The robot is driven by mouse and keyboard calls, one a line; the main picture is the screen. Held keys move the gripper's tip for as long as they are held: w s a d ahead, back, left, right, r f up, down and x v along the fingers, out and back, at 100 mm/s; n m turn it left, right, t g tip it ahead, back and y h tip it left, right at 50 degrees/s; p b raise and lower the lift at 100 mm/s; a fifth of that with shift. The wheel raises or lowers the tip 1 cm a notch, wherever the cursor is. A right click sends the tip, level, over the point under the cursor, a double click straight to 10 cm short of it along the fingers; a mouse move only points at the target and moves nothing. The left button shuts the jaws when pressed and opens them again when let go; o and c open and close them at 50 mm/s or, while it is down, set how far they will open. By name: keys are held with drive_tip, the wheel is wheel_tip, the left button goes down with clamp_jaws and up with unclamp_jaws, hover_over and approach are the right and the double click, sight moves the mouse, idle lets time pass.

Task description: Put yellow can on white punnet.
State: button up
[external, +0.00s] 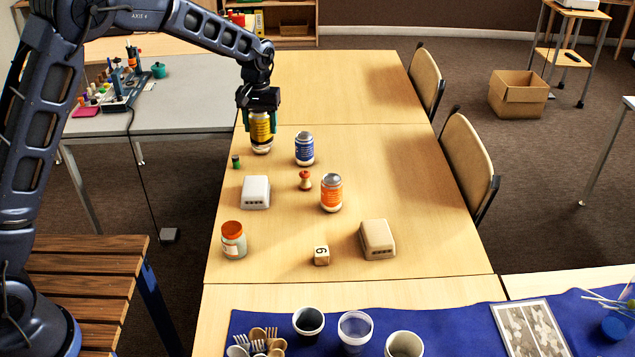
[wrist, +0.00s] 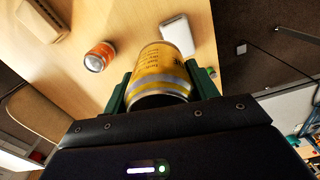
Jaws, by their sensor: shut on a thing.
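The yellow can (external: 261,137) is held upright between the green fingers of my gripper (external: 261,122), near the left edge of the table. In the wrist view the same can (wrist: 164,74) sits between both fingers (wrist: 160,88). I cannot tell whether its base touches the table. The white punnet (external: 256,192) lies on the table, nearer the external camera than the can, with a flat pale top facing up and slots in its side. It also shows in the wrist view (wrist: 178,33), beyond the can and apart from it.
A blue can (external: 304,149) stands right of my gripper. A small green item (external: 236,161), apple core (external: 305,180) and orange can (external: 331,193) surround the white punnet. A jar (external: 233,241), numbered cube (external: 321,256) and beige punnet (external: 377,239) are nearer. The table's right side is clear.

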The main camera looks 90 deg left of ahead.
drive_tip(key=s+a+r, duration=0.1)
drive_tip(key=s+a, duration=0.3)
drive_tip(key=a, duration=0.1)
hover_over(254, 186)
wheel_tip(254, 186, down, 20)
drive_tip(key=shift+r, duration=0.25)
drive_tip(key=shift+f, duration=0.1)
drive_tip(key=o, duration=0.9)
drive_tip(key=shift+o, duration=0.2)
wheel_tip(254, 186, up, 12)
